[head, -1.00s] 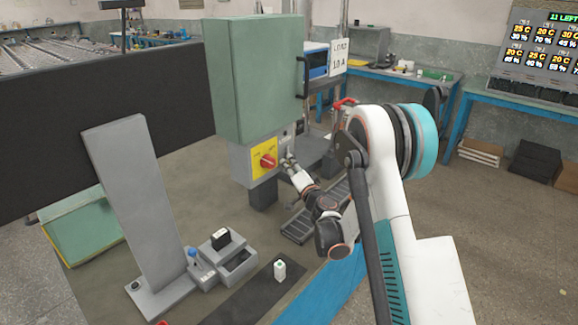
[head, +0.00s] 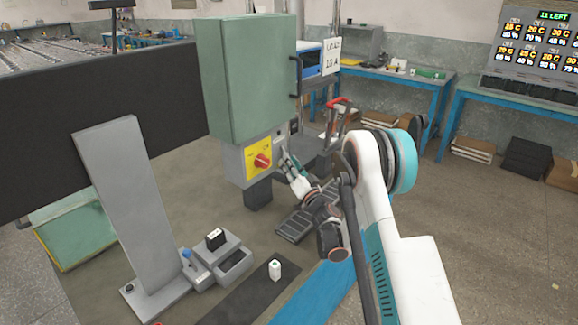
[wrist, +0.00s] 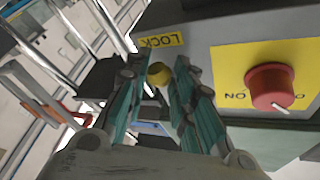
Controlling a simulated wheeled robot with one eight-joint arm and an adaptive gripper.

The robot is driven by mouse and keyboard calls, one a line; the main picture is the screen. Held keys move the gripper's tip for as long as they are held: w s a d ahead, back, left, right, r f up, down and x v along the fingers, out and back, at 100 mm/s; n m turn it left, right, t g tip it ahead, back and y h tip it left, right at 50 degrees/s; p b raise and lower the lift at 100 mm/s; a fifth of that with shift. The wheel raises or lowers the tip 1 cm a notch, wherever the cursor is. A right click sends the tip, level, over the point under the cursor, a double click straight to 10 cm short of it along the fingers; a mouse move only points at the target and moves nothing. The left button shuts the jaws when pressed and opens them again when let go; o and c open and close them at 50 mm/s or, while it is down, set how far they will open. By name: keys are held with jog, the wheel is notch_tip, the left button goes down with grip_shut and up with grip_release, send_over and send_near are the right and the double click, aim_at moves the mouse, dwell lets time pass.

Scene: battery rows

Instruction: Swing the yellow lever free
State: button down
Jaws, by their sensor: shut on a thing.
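The yellow lever (wrist: 159,74) shows in the wrist view as a small rounded yellow end between my fingertips, beside a yellow LOCK label (wrist: 161,41). My gripper (wrist: 160,78) is shut on it; the fingers hide the rest of the lever. In the head view my gripper (head: 284,153) reaches up to the grey lower box (head: 232,165) under the green cabinet, right of the red rotary switch (head: 262,161). The lever itself cannot be made out there. The red switch (wrist: 272,88) sits on a yellow plate right of my fingers in the wrist view.
The green cabinet (head: 245,80) stands above the grey box. A big dark panel (head: 100,120) and a slanted grey post (head: 130,210) stand left. A small white item (head: 275,269) is on a dark strip in front. Open floor lies right of my arm.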

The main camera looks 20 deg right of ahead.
jog(key=shift+w+d+r, duration=0.1)
jog(key=shift+w, duration=0.05)
jog(key=c, duration=1.4)
grip_release()
jog(key=shift+o, duration=0.2)
jog(key=v, duration=0.7)
jog(key=shift+s, duration=0.25)
